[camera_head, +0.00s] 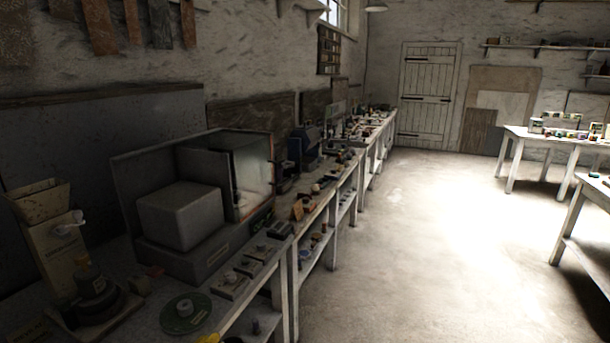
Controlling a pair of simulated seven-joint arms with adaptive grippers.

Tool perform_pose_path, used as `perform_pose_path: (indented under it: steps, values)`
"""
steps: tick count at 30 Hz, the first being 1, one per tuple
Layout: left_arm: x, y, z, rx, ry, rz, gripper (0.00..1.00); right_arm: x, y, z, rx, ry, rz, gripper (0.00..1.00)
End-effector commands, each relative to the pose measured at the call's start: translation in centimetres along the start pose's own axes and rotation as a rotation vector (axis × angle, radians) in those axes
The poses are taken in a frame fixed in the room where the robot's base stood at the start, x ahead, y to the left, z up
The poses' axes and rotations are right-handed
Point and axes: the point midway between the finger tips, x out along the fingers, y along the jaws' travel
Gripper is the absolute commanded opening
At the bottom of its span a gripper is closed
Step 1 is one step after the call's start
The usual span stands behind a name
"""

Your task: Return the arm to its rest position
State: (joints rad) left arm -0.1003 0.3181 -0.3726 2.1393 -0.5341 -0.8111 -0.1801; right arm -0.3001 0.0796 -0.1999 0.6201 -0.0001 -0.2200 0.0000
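Neither of my grippers shows in the head view, and no arm of mine can be made out. The view looks along a long workbench (316,216) that runs from the lower left to the far wall. No plaster sphere can be told apart among the small items.
A grey box-like machine (190,205) with a glass side stands on the near bench. A round green disc (184,312) and a dark device (95,290) lie in front of it. Tables (547,142) stand at the right. The floor (420,250) between is clear.

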Motion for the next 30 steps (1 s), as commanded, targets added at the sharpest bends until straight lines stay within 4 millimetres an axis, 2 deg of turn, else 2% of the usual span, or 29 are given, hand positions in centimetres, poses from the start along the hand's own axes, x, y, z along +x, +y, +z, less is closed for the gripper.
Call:
perform_pose_path:
  steps: [1,3,6,12,18,27,30]
  values:
    - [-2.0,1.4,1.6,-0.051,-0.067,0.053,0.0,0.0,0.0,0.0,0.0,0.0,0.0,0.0]
    - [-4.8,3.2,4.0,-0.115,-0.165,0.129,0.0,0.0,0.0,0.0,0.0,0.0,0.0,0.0]
    - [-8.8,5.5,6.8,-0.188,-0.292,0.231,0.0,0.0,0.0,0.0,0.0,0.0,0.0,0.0]
    - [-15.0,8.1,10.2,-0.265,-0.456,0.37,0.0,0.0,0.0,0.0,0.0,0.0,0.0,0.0]
    - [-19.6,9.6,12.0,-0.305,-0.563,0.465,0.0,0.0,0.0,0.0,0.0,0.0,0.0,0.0]
    - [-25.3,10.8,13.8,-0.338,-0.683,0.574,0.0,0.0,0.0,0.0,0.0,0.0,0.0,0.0]
    - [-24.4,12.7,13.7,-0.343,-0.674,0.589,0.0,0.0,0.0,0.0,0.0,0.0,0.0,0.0]
